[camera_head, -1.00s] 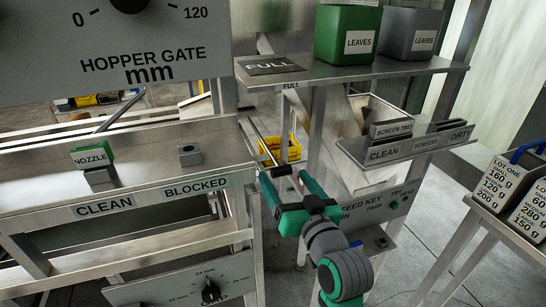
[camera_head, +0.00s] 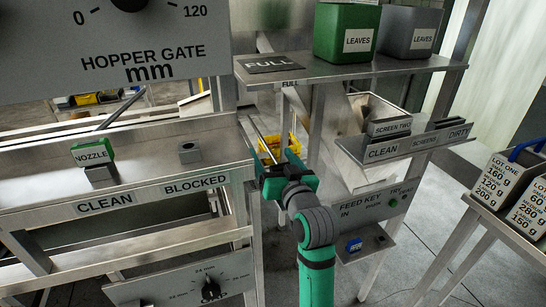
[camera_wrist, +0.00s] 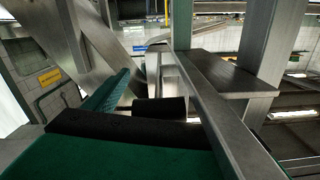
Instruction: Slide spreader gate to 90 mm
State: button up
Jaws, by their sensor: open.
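No label in view names the spreader gate, and I cannot identify it surely. Thin metal rails (camera_head: 257,138) run back from the gap between the left bench and the shelf stand. My gripper (camera_head: 273,170) is at the near end of these rails, with its green fingers apart. In the wrist view, a green finger (camera_wrist: 108,92) and dark pads fill the lower left. A small dark block (camera_wrist: 160,106) shows just beyond the pads; I cannot tell whether it touches them. A long metal bar (camera_wrist: 215,105) runs diagonally close on the right. No 90 mm mark is legible.
The left bench (camera_head: 150,170) with its CLEAN and BLOCKED labels stands close to my gripper. The shelf (camera_head: 350,72) with LEAVES bins is above right. A feed key panel (camera_head: 370,210) is right of my arm. A yellow crate (camera_head: 285,148) lies behind.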

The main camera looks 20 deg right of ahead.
aim_at(277, 161)
jog(key=shift+d, duration=0.1)
jog(key=c, duration=1.4)
jog(key=shift+s, duration=1.55)
jog(key=shift+c, duration=0.3)
jog(key=o, duration=1.5)
jog(key=shift+c, duration=0.2)
jog(key=s, duration=1)
jog(key=shift+s+d, duration=0.3)
jog(key=shift+s, duration=0.1)
